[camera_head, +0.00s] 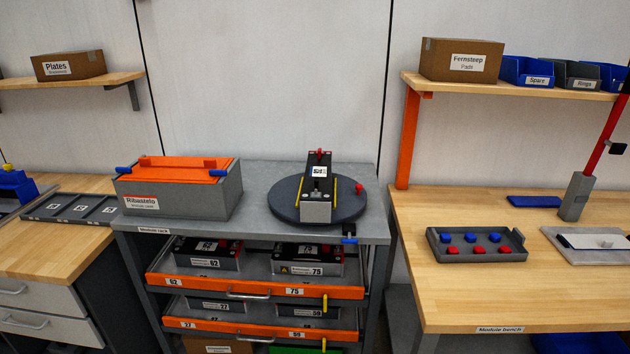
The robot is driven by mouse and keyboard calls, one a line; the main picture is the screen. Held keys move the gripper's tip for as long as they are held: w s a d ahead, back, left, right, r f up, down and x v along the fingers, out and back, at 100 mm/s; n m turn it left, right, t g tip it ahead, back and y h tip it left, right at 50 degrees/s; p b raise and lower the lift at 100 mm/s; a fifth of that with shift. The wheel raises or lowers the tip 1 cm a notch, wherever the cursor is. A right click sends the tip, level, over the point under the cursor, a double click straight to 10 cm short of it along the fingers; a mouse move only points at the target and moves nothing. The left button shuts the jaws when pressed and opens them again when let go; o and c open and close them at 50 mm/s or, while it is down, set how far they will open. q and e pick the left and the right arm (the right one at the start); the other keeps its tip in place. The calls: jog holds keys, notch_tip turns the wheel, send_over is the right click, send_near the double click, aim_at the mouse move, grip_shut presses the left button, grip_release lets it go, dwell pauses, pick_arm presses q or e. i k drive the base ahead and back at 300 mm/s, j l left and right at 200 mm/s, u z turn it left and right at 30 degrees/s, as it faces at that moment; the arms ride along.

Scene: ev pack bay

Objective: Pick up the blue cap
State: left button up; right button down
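Three blue caps (470,238) sit in a row along the back of a dark grey tray (437,258) on the wooden module bench at the right. Three red caps (479,250) sit in a row in front of them in the same tray. The caps look small and low. I cannot tell which blue cap the task names. Neither of my grippers shows in the head view.
A grey block with a red post (578,197), a flat blue piece (535,202) and a pale tray (560,250) stand around the cap tray. The bench (460,300) is clear in front. A round turntable (285,205) carrying a module stands left of it.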

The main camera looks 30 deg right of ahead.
aim_at(445, 238)
jog(key=z, duration=1.9)
